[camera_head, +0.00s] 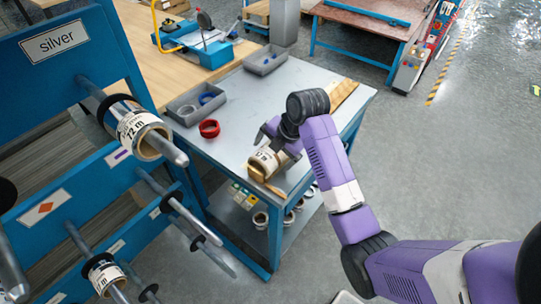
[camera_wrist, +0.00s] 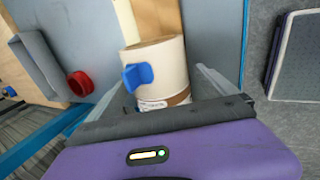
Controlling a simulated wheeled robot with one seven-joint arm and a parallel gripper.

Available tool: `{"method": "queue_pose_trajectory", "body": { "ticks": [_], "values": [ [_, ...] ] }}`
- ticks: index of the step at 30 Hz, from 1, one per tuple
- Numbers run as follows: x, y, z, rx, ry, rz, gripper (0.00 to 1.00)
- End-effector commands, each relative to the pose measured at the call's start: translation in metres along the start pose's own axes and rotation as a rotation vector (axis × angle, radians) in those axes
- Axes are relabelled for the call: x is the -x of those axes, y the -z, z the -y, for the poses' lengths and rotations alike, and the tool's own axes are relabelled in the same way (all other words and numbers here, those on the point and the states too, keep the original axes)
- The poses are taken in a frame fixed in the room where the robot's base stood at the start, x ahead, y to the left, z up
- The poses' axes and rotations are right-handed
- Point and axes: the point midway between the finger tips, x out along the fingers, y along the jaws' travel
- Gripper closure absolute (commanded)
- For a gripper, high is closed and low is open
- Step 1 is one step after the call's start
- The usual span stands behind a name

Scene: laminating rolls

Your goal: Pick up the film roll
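The film roll (camera_head: 263,162) is a pale cylinder with a printed "12 m" label and a brown end. It lies near the front edge of the grey-topped table (camera_head: 228,140). In the wrist view the roll (camera_wrist: 160,66) lies between the fingers, with a blue tab (camera_wrist: 137,76) on its side. My gripper (camera_head: 273,143) is right at the roll from above. In the wrist view my gripper (camera_wrist: 163,82) has its fingers spread on either side of the roll, with a gap on the right. Contact on the left is unclear.
A red ring (camera_head: 209,128) and two grey trays (camera_head: 197,104) (camera_head: 265,60) stand on the table. A blue rack (camera_head: 100,60) with metal pegs at left carries other rolls (camera_head: 143,134) (camera_head: 105,277). A wooden piece (camera_wrist: 158,17) lies beyond the roll.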

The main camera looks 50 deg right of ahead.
Motion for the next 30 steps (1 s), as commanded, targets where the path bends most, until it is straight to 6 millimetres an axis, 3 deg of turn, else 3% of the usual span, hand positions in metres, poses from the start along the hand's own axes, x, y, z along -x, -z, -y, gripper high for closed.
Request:
{"method": "queue_pose_trajectory", "body": {
  "ticks": [1, 12, 23, 30],
  "values": [
    [0.000, 0.000, 0.000, 0.000, 0.000, 0.000, 0.15],
    [0.001, 0.000, 0.000, 0.000, -0.001, 0.001, 0.83],
    [0.005, -0.001, -0.003, 0.000, -0.001, 0.001, 0.83],
    [0.031, -0.001, -0.014, 0.001, -0.004, 0.003, 0.83]
  ]
}}
